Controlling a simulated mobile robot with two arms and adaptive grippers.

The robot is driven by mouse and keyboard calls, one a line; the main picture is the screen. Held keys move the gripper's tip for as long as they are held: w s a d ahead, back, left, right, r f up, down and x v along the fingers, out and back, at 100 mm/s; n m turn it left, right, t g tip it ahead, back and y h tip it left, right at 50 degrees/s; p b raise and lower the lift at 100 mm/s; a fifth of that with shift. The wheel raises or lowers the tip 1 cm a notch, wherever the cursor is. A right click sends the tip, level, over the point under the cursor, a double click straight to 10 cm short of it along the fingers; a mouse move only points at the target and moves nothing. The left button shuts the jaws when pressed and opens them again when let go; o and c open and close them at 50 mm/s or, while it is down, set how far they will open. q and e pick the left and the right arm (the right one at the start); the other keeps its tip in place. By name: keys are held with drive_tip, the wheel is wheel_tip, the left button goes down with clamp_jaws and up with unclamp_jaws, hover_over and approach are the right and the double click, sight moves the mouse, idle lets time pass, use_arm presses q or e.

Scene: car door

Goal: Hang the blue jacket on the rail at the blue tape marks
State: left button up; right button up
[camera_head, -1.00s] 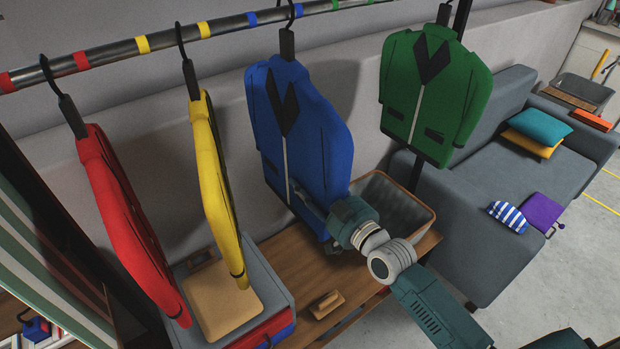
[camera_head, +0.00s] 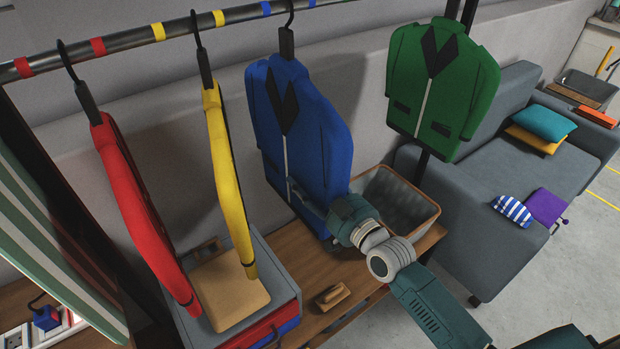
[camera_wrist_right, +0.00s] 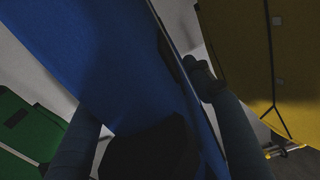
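The blue jacket (camera_head: 305,140) is upright below the rail (camera_head: 130,38), between the yellow jacket (camera_head: 228,175) and the green jacket (camera_head: 440,85). Its hanger hook (camera_head: 287,17) reaches the rail's height between two blue tape marks (camera_head: 266,8); I cannot tell whether it rests on the rail. My right gripper (camera_head: 318,212) is at the jacket's lower front, its fingertips partly hidden. My left gripper is not in view.
The red jacket (camera_head: 140,210) hangs at the left. Below are a wooden bench (camera_head: 315,275), a grey bin (camera_head: 400,200) and a box with a tan lid (camera_head: 230,290). A grey sofa (camera_head: 470,230) stands at the right.

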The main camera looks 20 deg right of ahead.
drive_tip(key=shift+o, duration=0.2)
drive_tip(key=shift+s+d+f, duration=0.1)
drive_tip(key=shift+f, duration=0.1)
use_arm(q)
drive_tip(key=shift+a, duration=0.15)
use_arm(e)
drive_tip(key=v, duration=1.2)
drive_tip(key=shift+r, duration=0.3)
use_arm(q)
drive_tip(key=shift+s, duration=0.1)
